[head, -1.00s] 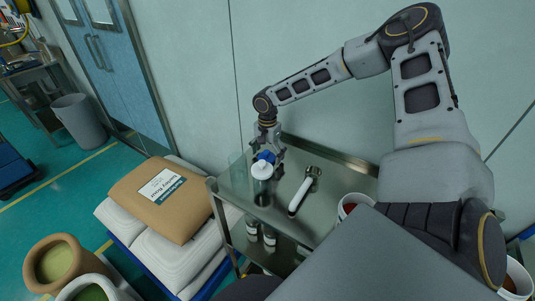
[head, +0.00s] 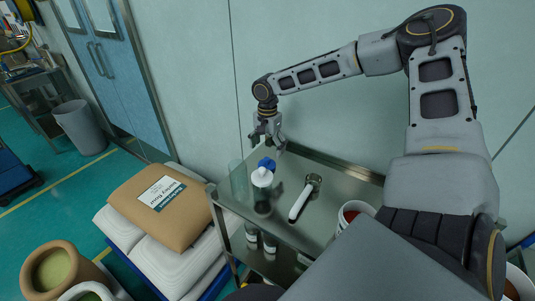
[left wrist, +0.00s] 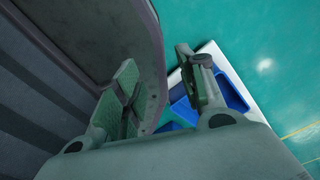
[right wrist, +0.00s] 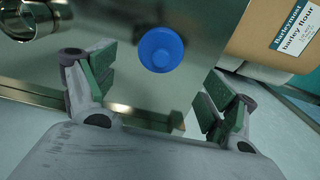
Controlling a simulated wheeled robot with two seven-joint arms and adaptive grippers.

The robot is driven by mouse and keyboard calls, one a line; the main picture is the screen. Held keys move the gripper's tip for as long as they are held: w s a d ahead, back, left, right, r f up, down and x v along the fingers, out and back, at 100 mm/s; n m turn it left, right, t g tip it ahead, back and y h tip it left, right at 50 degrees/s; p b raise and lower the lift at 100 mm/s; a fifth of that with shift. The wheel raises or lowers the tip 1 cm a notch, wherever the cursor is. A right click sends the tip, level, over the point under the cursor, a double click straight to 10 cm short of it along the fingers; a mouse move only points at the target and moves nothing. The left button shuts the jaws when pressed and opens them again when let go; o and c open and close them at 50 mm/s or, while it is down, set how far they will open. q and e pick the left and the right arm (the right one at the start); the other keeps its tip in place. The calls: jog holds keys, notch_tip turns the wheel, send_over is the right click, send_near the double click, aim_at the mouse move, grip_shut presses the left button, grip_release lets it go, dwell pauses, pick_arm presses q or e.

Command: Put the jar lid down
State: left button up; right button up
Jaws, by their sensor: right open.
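The blue jar lid (head: 266,163) rests on the top shelf of the metal cart (head: 335,188), just behind a white-topped jar (head: 262,179) in the head view. In the right wrist view the lid (right wrist: 160,50) lies on the shiny shelf, apart from both fingers. My right gripper (head: 268,143) is open and empty, above and behind the lid. Its spread fingers also show in the right wrist view (right wrist: 155,95). My left gripper (left wrist: 165,90) shows only in its wrist view, its fingers apart with nothing between them, away from the cart.
A clear glass vessel (head: 238,178) stands left of the jar. A white-handled tool (head: 301,203) lies to the right, and a red-filled tub (head: 352,212) stands farther right. Bottles (head: 252,234) occupy the lower shelf. A flour bag (head: 158,200) lies left of the cart.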

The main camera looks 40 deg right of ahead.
aim_at(267, 158)
pick_arm(q)
jog(key=shift+w+d+f, duration=0.1)
jog(key=shift+d, duration=0.4)
pick_arm(e)
jog(key=shift+r, duration=2.8)
pick_arm(q)
jog(key=shift+a, duration=0.15)
